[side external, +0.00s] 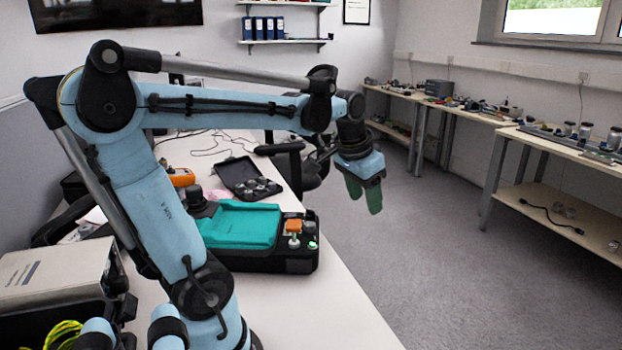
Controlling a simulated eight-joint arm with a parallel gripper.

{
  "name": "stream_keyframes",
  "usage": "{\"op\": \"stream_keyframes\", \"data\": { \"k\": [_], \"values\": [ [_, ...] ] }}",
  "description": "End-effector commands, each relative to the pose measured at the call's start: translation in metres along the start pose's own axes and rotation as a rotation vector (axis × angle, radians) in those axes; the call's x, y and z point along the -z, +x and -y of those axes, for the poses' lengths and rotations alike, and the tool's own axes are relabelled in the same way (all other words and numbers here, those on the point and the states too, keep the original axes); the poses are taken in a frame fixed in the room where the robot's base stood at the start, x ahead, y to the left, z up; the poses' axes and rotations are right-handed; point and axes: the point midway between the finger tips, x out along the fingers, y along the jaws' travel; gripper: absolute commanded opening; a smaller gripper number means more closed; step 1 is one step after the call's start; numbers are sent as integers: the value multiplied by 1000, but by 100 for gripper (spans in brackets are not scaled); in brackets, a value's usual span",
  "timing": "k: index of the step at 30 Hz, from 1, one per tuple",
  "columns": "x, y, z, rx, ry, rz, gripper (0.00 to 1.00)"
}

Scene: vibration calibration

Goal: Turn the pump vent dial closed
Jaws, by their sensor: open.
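My gripper (364,192) hangs to the right of the table edge, over the floor in the picture. Its green fingers point down, with a small gap between them, open and empty. A black and teal device (238,229) sits on the white table, lower left of my gripper and apart from it. My arm hides part of the device's left side.
An open black case (246,180) with small metal parts lies behind the device. An orange meter (181,177) is left of it. A grey box (58,272) stands at the left. The table front (345,318) is clear. A chair (310,172) stands behind my gripper.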

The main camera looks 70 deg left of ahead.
Motion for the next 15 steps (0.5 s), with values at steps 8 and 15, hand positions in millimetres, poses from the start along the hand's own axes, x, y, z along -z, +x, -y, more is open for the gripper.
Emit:
{"op": "stream_keyframes", "data": {
  "k": [8, 15],
  "values": [
    [12, 4, 120, 10, -132, 210, 52],
    [-3, 9, 187, -24, -204, 318, 52]
  ]
}}
